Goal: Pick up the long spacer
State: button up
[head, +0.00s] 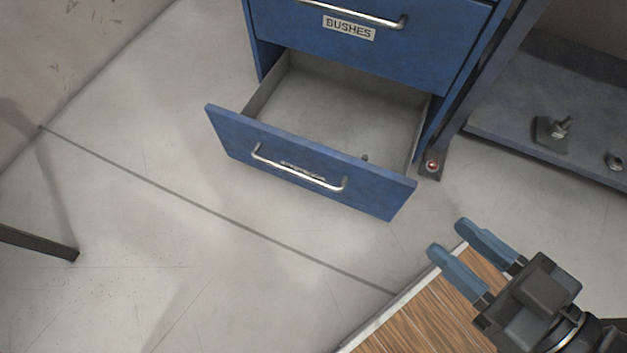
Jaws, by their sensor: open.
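No long spacer can be clearly made out. A small dark object (365,157) lies inside the open bottom drawer (297,175), near the right of its front panel; it is too small to identify and partly hidden by the panel. My gripper (447,236) is at the lower right, with its two blue fingers apart and nothing between them. It is above the edge of a wooden surface, to the right of and apart from the drawer.
The blue cabinet has a shut drawer labelled BUSHES (348,28) above the open one. A wooden top with a pale edge (410,310) is under my gripper. A grey base plate (510,120) with bolts stands at right.

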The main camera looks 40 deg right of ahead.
aim_at(554, 131)
jog(key=k+l+z, duration=0.35)
jog(key=l+z, duration=0.15)
jog(key=l, duration=0.25)
jog(key=k+l+z, duration=0.25)
jog(key=l, duration=0.15)
jog(key=l+z, duration=0.25)
jog(key=l, duration=0.15)
jog(key=i+l+u, duration=0.1)
jog(key=u, duration=0.25)
jog(key=l+u, duration=0.35)
